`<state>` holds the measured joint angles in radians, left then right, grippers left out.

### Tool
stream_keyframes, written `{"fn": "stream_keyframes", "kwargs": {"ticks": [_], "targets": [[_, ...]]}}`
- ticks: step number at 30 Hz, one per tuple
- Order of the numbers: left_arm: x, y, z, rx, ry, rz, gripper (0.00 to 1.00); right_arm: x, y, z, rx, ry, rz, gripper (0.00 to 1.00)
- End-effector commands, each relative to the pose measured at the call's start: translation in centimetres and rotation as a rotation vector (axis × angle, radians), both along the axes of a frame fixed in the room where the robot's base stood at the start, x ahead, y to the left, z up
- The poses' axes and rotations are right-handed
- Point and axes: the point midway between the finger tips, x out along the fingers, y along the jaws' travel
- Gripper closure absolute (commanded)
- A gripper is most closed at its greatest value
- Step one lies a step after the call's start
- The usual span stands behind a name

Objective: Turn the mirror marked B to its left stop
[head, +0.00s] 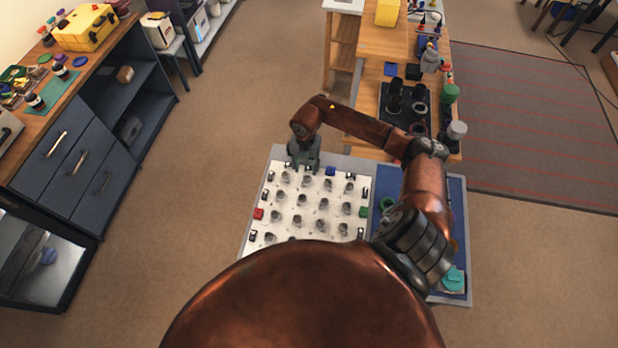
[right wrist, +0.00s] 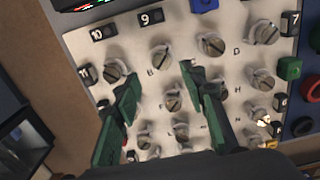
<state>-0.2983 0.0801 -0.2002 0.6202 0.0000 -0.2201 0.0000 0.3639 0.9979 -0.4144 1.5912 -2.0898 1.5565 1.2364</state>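The white board (head: 292,232) with rows of round grey mirrors lies in front of me in the head view. The letter B is printed on the board in the right wrist view, at the lower left of a grey slotted mirror, mirror B (right wrist: 161,60). My right gripper (right wrist: 160,80) is open, its two green fingers spread apart with nothing between the pads. Mirror B shows between and just beyond the fingertips; I cannot tell their height above the board. In the head view the right gripper (head: 303,166) is over the board's far edge. My left gripper is not in view.
Neighbouring mirrors stand close on both sides, one at the left (right wrist: 115,70) and one at the right (right wrist: 210,45). Black numbered blocks, such as 9 (right wrist: 151,18), line the board edge. A blue block (head: 331,171), a red block (head: 258,213) and a green block (head: 363,211) sit along the edges.

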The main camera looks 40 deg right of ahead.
Motion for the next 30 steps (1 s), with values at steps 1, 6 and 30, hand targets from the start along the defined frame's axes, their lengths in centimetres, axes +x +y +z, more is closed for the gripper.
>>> {"fn": "stream_keyframes", "kwargs": {"ticks": [1, 6, 30], "targets": [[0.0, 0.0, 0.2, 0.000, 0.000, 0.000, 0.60, -0.2, 0.1, -0.8, 0.001, 0.005, -0.002, 0.61], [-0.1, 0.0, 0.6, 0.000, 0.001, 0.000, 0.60, -0.2, 0.0, -3.6, 0.001, 0.006, -0.004, 0.61], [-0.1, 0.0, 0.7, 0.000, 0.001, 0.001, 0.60, -0.2, -0.1, -6.3, -0.002, 0.005, -0.003, 0.78]]}}
